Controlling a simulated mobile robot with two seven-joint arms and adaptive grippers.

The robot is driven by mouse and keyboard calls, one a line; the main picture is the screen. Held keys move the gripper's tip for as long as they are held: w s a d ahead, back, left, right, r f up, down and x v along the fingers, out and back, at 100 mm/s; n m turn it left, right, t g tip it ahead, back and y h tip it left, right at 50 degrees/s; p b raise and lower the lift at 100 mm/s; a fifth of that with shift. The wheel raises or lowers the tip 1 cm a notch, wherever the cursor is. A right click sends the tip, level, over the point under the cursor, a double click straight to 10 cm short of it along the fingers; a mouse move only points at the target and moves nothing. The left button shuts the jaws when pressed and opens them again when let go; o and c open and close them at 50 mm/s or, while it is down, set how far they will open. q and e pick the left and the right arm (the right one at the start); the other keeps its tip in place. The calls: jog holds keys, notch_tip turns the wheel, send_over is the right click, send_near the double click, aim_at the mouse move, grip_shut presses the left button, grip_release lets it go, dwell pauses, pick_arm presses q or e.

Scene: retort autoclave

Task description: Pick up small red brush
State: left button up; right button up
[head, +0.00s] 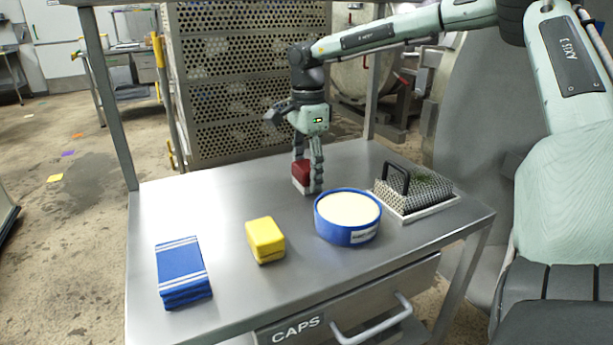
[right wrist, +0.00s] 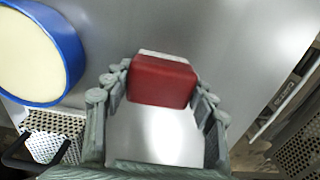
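The small red brush (head: 302,173) has a red block-shaped back and a pale underside. It is at the far middle of the steel table, at or just above the top; I cannot tell which. My right gripper (head: 309,180) points down over it with one finger on each side. In the right wrist view the red brush (right wrist: 162,82) fills the space between the fingertips of my right gripper (right wrist: 163,80), which appear to touch its two sides. A white strip shows at its far edge. My left gripper is not in view.
A blue tub (head: 347,231) with pale contents stands just right of the brush. A mesh-covered block with a black handle (head: 397,178) is at the right. A yellow sponge (head: 265,240) and blue folded cloths (head: 183,272) lie in front. The table's left back (head: 200,200) is clear.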

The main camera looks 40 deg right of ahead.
aim_at(307, 165)
jog(key=c, duration=0.4)
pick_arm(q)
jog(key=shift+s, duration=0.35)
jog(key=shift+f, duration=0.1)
pick_arm(e)
jog(key=shift+r, duration=0.1)
jog(key=shift+r, duration=0.55)
notch_tip(307, 165, up, 3)
jog(key=shift+b, duration=0.3)
jog(key=a+r, duration=0.2)
jog(key=a, duration=0.2)
jog(key=a+r+b, duration=0.1)
jog(key=a+r, duration=0.1)
jog(key=a, duration=0.1)
jog(key=a+r, duration=0.2)
jog(key=a, duration=0.2)
jog(key=shift+s+a+r, duration=0.2)
jog(key=shift+a+r, duration=0.15)
jog(key=shift+r, duration=0.05)
jog(key=o, duration=0.6)
jog(key=c, duration=0.4)
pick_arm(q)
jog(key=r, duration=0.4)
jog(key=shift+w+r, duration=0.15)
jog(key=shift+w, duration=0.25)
pick_arm(e)
jog(key=shift+c, duration=0.3)
